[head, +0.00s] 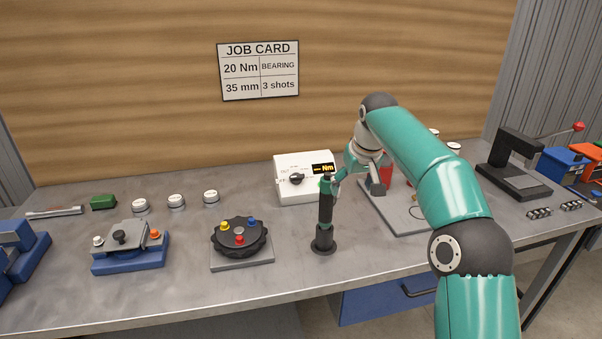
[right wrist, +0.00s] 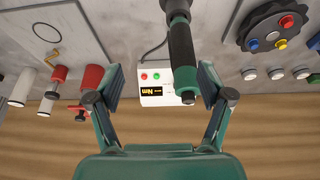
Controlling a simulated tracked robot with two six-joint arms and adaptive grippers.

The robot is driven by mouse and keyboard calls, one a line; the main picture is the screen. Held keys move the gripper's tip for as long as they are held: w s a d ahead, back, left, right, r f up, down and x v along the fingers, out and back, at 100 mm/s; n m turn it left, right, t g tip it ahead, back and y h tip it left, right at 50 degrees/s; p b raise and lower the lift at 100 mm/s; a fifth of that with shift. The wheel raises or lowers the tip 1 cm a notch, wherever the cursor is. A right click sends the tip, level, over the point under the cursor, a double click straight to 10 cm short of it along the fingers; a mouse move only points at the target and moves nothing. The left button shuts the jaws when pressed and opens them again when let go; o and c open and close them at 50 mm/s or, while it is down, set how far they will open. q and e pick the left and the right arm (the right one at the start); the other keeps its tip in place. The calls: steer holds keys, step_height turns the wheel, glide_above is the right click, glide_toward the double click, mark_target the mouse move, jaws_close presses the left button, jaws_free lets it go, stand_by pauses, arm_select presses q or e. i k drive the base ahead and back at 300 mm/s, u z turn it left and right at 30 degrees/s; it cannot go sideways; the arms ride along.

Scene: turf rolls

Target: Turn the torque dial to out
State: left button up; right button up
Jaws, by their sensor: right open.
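The torque dial appears to be the black knob (head: 296,179) on the sloped front of a white box (head: 288,162) at the back of the bench. Its markings are too small to read. A display (head: 322,169) reading Nm is beside it. My right gripper (head: 357,187) is open, to the right of the box and apart from the dial. In the right wrist view its fingers (right wrist: 161,82) are spread, with the white box (right wrist: 150,100) beyond them. A black upright tool (right wrist: 181,50) hides part of the box there, and I cannot see the dial. My left gripper is out of view.
The upright tool (head: 325,218) stands in front of the box, close to my right gripper. A black turntable (head: 220,242) and blue fixture (head: 128,262) are to the left. A grey plate (head: 400,213) is under my right arm. A press (head: 515,160) stands at right.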

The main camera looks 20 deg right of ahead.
mark_target(296, 178)
steer(key=i, duration=0.85)
steer(key=u, duration=0.05)
